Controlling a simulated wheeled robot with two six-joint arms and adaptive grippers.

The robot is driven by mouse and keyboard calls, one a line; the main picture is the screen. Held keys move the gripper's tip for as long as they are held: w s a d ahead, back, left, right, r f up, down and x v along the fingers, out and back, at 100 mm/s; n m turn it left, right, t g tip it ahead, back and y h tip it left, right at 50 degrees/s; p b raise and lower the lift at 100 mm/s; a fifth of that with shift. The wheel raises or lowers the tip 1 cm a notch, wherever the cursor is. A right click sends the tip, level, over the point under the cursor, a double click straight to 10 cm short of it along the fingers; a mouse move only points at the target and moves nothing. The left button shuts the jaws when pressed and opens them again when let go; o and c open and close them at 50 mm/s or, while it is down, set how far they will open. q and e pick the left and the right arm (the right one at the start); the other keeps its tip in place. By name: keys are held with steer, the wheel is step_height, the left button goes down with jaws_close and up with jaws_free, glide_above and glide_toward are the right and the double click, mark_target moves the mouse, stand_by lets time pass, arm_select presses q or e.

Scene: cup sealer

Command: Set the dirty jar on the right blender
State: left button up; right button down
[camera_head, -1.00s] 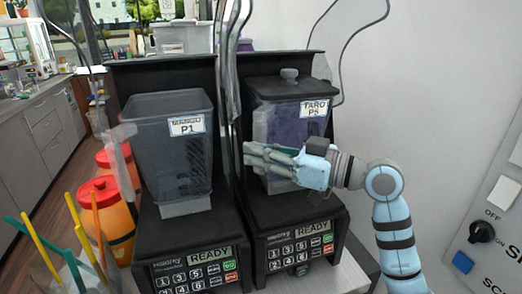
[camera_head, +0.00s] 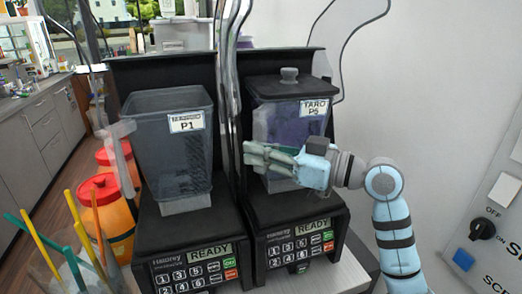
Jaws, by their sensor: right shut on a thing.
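The dirty jar (camera_head: 285,115) is see-through with purple residue inside, a dark lid with a knob, and a label reading TARO P5. It stands upright over the right blender (camera_head: 300,245), in front of its dark back panel. My right gripper (camera_head: 254,157) is shut on the jar, its fingers across the lower front. The fingers partly hide the jar's bottom, so I cannot tell whether it is fully seated on the base. My left gripper is not in view.
The left blender (camera_head: 190,262) carries a grey, open jar (camera_head: 165,145) labelled P1, close to the left of my fingers. Orange containers with red lids (camera_head: 108,205) and colored sticks (camera_head: 45,240) are at left. A wall panel with a knob (camera_head: 482,229) is at right.

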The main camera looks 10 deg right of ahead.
steer(key=c, duration=1.5)
jaws_free()
steer(key=shift+s, duration=0.1)
steer(key=shift+f, duration=0.1)
steer(key=v, duration=0.7)
steer(key=shift+s+d, duration=0.2)
steer(key=shift+s, duration=0.05)
steer(key=shift+w+a, duration=0.1)
